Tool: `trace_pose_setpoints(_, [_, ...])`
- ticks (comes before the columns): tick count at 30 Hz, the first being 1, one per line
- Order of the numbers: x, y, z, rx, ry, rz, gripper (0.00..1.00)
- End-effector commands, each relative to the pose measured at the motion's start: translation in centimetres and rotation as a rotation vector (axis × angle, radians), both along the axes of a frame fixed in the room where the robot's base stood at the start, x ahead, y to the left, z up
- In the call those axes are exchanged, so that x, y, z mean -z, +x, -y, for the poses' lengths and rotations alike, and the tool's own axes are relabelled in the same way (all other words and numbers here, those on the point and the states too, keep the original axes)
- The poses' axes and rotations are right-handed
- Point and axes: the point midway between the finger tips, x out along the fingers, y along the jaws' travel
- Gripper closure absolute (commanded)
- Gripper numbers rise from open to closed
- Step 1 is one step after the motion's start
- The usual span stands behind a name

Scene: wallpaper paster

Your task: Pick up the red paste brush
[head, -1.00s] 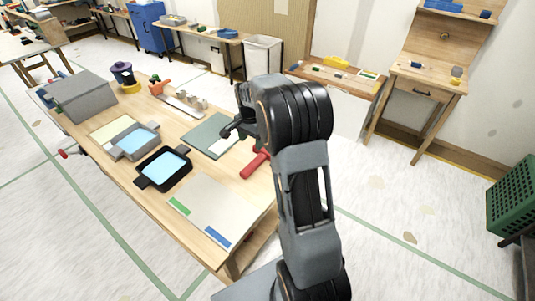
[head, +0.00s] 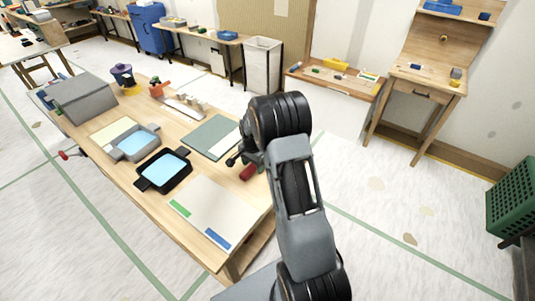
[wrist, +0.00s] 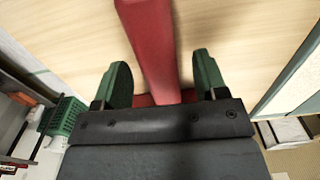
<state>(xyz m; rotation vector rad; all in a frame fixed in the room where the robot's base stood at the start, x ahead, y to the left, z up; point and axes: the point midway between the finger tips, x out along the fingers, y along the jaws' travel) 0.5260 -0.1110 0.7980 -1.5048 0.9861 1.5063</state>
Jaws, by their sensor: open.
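The red paste brush (head: 249,172) lies on the wooden table near its right edge, partly hidden by my arm in the head view. In the wrist view the red brush (wrist: 152,45) runs from the top edge down between the two green fingers of my gripper (wrist: 164,80). The fingers are open, with a gap on each side of the brush. Its lower part is hidden behind the gripper's dark body. In the head view my gripper (head: 238,158) is just beside the brush, low over the table.
A black tray (head: 147,184) and a grey tray (head: 119,155), both with light blue inside, stand on the table (head: 130,187). A pale sheet (head: 215,205) lies in front and a green mat (head: 208,138) behind. A grey box (head: 86,99) stands at the far left.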

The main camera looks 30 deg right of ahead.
Motion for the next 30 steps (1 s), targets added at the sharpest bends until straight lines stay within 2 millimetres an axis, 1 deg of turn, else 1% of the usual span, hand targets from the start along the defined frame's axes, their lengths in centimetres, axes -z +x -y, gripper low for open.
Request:
trace_pose_setpoints(3, [0.69,0.00,0.00,0.000,0.000,0.001,0.34])
trace_pose_setpoints(11, [0.81,0.00,0.00,0.000,-0.001,0.001,0.35])
trace_pose_setpoints(27, [0.78,0.01,0.00,0.000,-0.001,0.001,0.87])
trace_pose_setpoints(30, [0.75,0.03,0.01,0.000,0.000,0.002,0.88])
